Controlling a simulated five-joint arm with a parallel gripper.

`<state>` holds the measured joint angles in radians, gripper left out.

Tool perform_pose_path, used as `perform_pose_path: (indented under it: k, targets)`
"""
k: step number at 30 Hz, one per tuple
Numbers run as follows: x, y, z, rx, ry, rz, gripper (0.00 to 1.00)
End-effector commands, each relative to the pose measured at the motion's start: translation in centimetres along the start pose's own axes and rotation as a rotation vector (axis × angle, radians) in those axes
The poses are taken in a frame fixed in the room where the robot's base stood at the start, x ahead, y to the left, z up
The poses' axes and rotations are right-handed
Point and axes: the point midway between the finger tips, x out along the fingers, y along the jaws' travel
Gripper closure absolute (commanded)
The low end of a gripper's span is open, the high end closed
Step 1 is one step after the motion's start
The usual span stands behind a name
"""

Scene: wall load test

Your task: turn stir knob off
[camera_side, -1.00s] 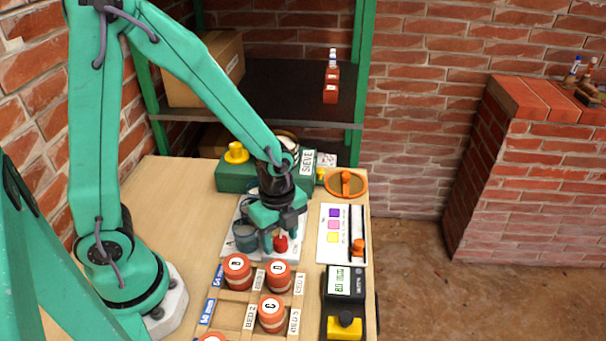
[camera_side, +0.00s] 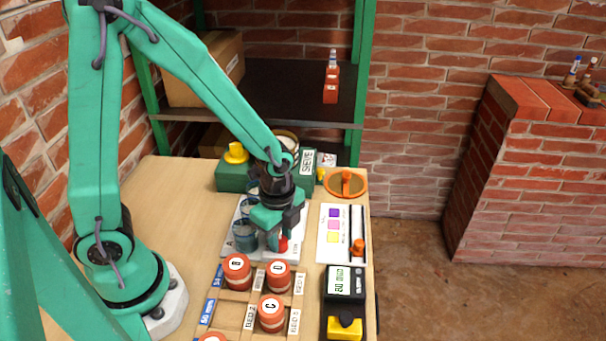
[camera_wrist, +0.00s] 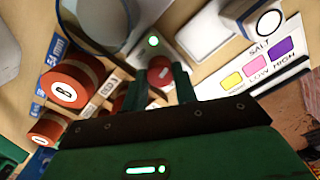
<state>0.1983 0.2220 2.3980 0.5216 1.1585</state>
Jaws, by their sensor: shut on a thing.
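The red stir knob (camera_side: 284,243) sits on the white stirrer plate (camera_side: 286,257) near its front right, beside a clear beaker (camera_side: 243,238). My gripper (camera_side: 277,243) points down over the knob and partly hides it. In the wrist view the red knob (camera_wrist: 161,72) lies between the two green fingers of my gripper (camera_wrist: 160,85), which are shut on it. A small green light (camera_wrist: 153,41) glows on the plate near the knob. The knob's pointer and any marks around it cannot be made out.
Orange-red lettered pots (camera_side: 271,312) stand in a wooden rack in front of the plate. A white salt card with a slider (camera_side: 331,231) and a black timer box (camera_side: 345,290) are at right. The green sieve box (camera_side: 232,178) stands behind.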

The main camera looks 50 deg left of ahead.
Motion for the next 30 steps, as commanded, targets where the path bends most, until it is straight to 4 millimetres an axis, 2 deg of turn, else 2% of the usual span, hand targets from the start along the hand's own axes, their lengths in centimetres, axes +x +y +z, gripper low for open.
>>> perform_pose_path:
  k: [30]
  targets:
    - [-0.1, 0.0, 0.0, -0.948, 0.0, 0.0, 0.95]
